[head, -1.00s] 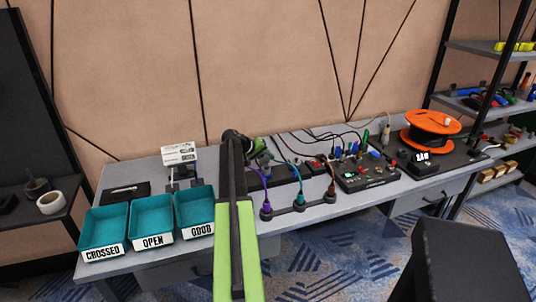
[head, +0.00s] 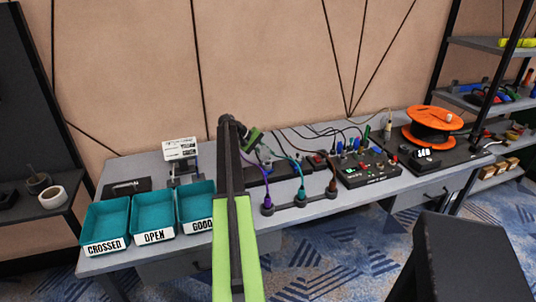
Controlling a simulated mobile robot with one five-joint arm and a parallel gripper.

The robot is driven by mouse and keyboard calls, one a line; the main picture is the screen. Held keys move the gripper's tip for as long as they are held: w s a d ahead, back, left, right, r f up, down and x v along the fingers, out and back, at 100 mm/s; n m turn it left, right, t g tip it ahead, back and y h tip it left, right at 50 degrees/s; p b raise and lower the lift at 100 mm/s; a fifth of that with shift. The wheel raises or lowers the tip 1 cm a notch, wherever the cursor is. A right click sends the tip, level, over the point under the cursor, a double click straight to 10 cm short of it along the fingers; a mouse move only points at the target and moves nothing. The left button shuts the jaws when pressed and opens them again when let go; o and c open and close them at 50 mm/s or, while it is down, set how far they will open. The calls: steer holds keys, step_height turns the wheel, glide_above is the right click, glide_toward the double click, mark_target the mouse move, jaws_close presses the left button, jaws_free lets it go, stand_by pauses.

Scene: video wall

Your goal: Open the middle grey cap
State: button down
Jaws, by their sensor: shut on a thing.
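My gripper (head: 260,149), small with green sides, is over the dark box (head: 257,172) at the back of the bench. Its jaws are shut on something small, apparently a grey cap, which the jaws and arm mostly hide. I cannot tell how far the cap is open. In front, a grey rail (head: 285,207) carries a purple plug (head: 267,208), a teal plug (head: 301,196) and a brown plug (head: 332,190). Their cables run back towards the box beside my gripper. No other grey cap can be made out at this size.
Teal trays marked CROSSED (head: 104,222), OPEN (head: 152,215) and GOOD (head: 195,203) stand at the left. A label printer (head: 181,149) is behind them. A test panel (head: 366,175) and orange spool (head: 434,120) stand to the right.

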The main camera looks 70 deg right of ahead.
stand_by(0.3)
steer(key=c, duration=1.5)
jaws_free()
steer(key=shift+o, duration=0.2)
steer(key=p+v, duration=1.2)
steer(key=v, duration=0.5)
steer(key=shift+w, duration=0.15)
